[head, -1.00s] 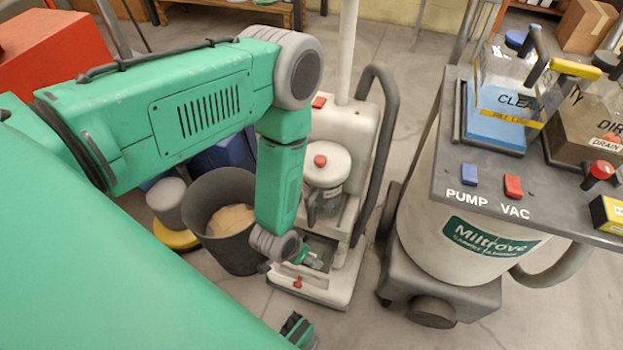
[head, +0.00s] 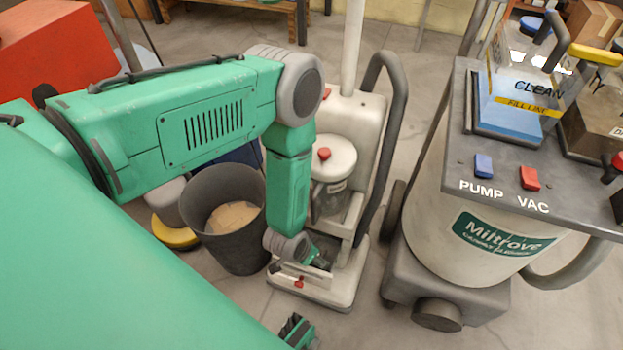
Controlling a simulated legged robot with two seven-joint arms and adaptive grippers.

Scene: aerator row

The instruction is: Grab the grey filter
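An off-white upright cleaner (head: 340,286) stands on the floor near the middle, with an open bay low in its front. The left arm comes in from the left and bends down to this bay. My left gripper (head: 322,261) is at the bay's opening; its fingertips are small and partly hidden, so I cannot tell whether it is open or holds anything. I cannot make out the grey filter clearly; the bay's inside is dark and partly covered by the wrist. What looks like my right gripper (head: 298,331) shows at the bottom edge, away from the cleaner, its opening unclear.
A dark bin (head: 228,235) with brown contents stands left of the cleaner. A clear canister (head: 331,178) with a red knob sits above the bay. The Miltrove machine (head: 477,235) stands at right, with a blue tank (head: 508,104) on top. Floor between them is clear.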

